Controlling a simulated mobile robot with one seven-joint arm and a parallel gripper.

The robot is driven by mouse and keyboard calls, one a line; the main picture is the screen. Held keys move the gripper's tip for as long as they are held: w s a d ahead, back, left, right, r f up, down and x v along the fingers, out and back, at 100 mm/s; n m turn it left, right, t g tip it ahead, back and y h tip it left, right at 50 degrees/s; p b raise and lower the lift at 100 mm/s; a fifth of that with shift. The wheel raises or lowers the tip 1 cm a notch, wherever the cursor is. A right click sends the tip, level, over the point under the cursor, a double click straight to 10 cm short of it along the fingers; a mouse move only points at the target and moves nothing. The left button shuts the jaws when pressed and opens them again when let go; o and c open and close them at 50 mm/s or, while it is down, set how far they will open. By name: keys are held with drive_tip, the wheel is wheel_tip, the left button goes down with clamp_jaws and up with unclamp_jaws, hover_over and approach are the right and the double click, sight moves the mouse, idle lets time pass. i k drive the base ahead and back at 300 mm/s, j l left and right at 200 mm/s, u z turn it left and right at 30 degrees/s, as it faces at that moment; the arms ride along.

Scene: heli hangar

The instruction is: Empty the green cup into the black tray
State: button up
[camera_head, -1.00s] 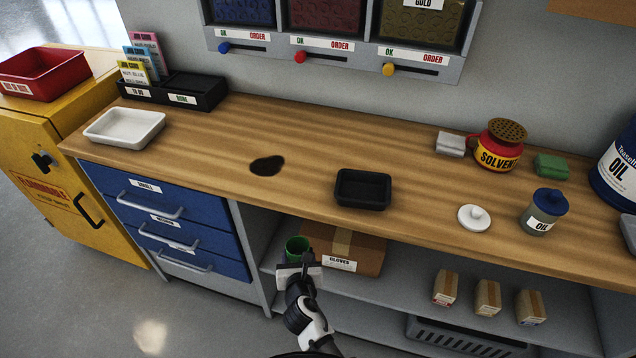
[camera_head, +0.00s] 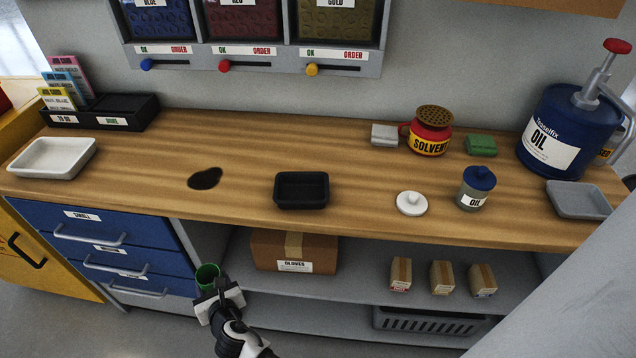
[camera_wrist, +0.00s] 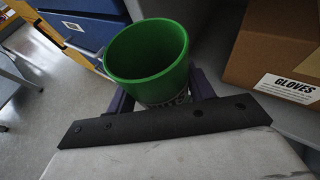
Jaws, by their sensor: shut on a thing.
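The green cup (camera_head: 207,275) is upright in my gripper (camera_head: 214,290), in front of the open shelf and below the level of the worktop. In the wrist view the green cup (camera_wrist: 147,58) is held between the dark fingers of my gripper (camera_wrist: 163,100). I see its inner wall, but I cannot tell what lies at its bottom. The black tray (camera_head: 301,203) sits on the worktop near its front edge, up and to the right of the cup. Its visible inside looks empty.
A cardboard gloves box (camera_head: 262,252) stands on the shelf right of the cup; it shows in the wrist view (camera_wrist: 262,55). The worktop's front edge (camera_head: 240,229) lies above the cup. A dark spill (camera_head: 205,178) and a white lid (camera_head: 411,203) flank the tray.

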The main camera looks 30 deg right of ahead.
sight(293, 189)
drive_tip(key=k+l, duration=0.1)
drive_tip(key=l, duration=0.35)
drive_tip(key=k+l, duration=0.1)
drive_tip(key=l, duration=0.35)
drive_tip(key=k+l, duration=0.1)
drive_tip(key=l, duration=0.35)
